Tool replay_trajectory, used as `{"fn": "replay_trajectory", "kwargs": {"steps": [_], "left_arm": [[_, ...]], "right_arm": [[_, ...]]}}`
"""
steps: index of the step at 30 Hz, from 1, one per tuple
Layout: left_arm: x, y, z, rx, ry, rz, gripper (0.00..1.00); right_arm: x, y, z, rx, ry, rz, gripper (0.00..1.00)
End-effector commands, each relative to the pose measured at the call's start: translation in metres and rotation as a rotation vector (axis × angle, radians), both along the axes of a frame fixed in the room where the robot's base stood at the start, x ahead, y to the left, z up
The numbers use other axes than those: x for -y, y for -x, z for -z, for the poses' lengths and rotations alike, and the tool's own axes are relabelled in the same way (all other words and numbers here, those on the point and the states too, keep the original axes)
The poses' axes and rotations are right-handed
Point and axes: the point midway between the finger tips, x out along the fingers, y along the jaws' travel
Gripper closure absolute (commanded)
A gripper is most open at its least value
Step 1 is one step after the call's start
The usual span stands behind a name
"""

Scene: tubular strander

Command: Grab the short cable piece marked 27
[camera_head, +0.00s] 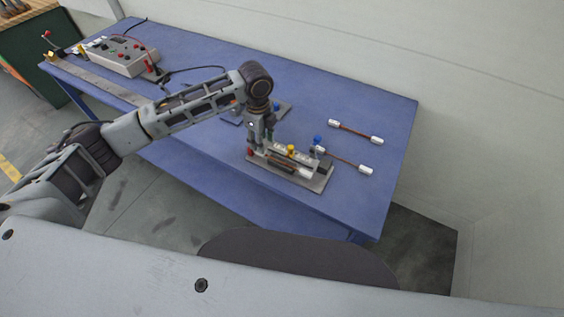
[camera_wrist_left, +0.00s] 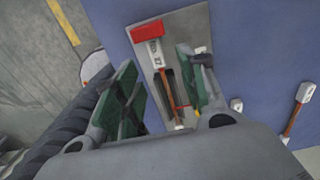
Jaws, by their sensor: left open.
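My left gripper (camera_head: 260,140) reaches down over the left end of a grey fixture plate (camera_head: 318,183) on the blue table. In the left wrist view its two green-padded fingers (camera_wrist_left: 157,62) are open, one on each side of a short cable piece (camera_wrist_left: 168,80). This piece has a white end with dark marking, which looks like 27 but is too small to read surely. It lies on the plate beside a red block (camera_wrist_left: 147,31). The fingers appear apart from it; their exact height is unclear. The lower part of the piece is partly hidden by the gripper.
Two loose brown cable pieces with white ends, a far one (camera_head: 357,131) and a nearer one (camera_head: 347,160), lie right of the plate. A blue knob (camera_head: 317,140) and a yellow knob (camera_head: 291,149) stand up on the fixture. A grey control box (camera_head: 122,55) sits at the back left.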

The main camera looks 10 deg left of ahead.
Motion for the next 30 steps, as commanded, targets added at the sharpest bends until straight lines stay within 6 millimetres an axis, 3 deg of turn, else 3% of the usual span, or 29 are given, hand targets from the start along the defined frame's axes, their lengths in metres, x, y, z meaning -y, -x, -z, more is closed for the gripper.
{"fn": "replay_trajectory", "kwargs": {"steps": [7,19,30], "left_arm": [[-0.001,0.001,0.008,-0.002,-0.001,0.000,0.59],[-0.003,0.002,0.047,-0.001,-0.001,0.000,0.59],[-0.003,0.002,0.052,0.000,-0.001,0.001,0.59]], "right_arm": [[0.000,0.000,-0.002,0.000,0.000,0.000,1.00],[0.000,0.000,-0.010,0.000,0.000,0.000,1.00],[-0.001,0.000,-0.009,0.001,-0.001,0.000,1.00]]}}
